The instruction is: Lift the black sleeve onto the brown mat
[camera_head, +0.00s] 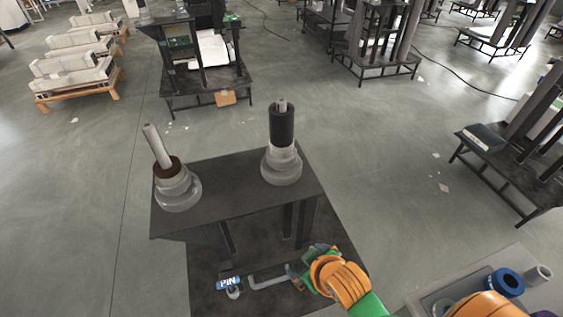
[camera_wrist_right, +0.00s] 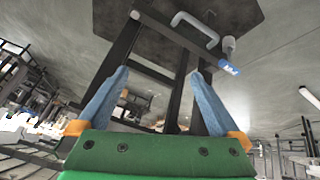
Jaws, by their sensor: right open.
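The black sleeve (camera_head: 282,127) stands upright around the thin rod of the right grey column on the dark table (camera_head: 232,200). The rod tip shows above it. The brown mat (camera_head: 159,172) lies on top of the left grey column, around the base of a bare, tilted-looking rod (camera_head: 157,145). My right gripper (camera_wrist_right: 158,75) is open, with two blue-grey fingers apart and no object held between them. In the head view my right arm reaches in from the lower right, with its hand in front of and below the tabletop, well away from the sleeve. My left gripper is out of view.
A lower dark plate carries a grey bent handle (camera_head: 268,281) and a blue-labelled pin (camera_head: 228,283); the handle also shows in the wrist view (camera_wrist_right: 196,24). A grey bench with a blue ring (camera_head: 507,282) stands at lower right. The tabletop between the columns is clear.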

